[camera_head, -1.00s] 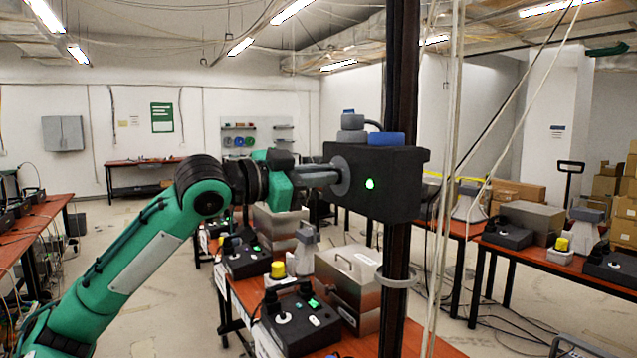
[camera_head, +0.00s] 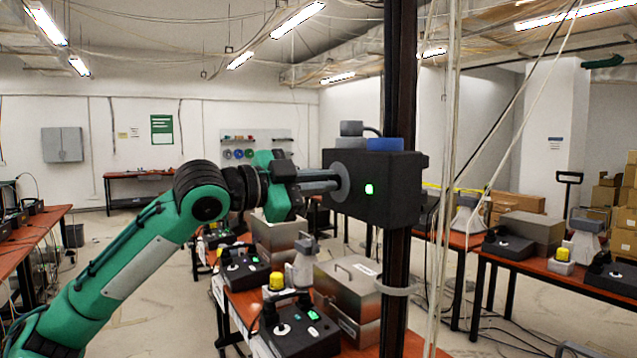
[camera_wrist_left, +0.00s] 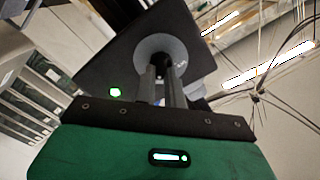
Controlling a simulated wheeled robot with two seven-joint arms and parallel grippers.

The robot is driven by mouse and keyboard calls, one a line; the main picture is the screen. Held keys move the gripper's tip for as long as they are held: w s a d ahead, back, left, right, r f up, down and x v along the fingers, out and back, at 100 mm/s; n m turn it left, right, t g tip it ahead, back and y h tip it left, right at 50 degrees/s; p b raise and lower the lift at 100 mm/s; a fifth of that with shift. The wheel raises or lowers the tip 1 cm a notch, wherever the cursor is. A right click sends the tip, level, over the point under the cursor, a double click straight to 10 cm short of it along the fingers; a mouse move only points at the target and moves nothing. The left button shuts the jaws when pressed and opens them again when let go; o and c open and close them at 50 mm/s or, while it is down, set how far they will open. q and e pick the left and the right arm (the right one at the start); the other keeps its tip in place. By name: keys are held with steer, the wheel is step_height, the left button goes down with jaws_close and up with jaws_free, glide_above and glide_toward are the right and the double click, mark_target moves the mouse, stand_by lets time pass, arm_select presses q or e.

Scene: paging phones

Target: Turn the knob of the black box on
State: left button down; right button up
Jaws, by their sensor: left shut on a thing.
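The black box (camera_head: 385,190) is mounted on a dark upright post, with a lit green light (camera_head: 369,189) on its face. Its round grey knob (camera_head: 340,181) faces my arm. My left gripper (camera_head: 330,182) reaches in from the left and is shut on the knob. In the left wrist view the two fingers of my left gripper (camera_wrist_left: 162,82) meet the grey knob disc (camera_wrist_left: 165,52), and the black box (camera_wrist_left: 120,62) fills the area behind it. The grip itself is partly hidden in the head view. My right gripper is in neither view.
The dark post (camera_head: 396,275) stands close beside my left arm, with pale cables (camera_head: 450,200) hanging right of it. Below is a table with several control boxes, including one with a yellow button (camera_head: 276,282), and metal cases (camera_head: 348,290). Another table stands at the right.

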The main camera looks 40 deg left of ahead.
arm_select(q)
steer(key=c, duration=1.5)
jaws_free()
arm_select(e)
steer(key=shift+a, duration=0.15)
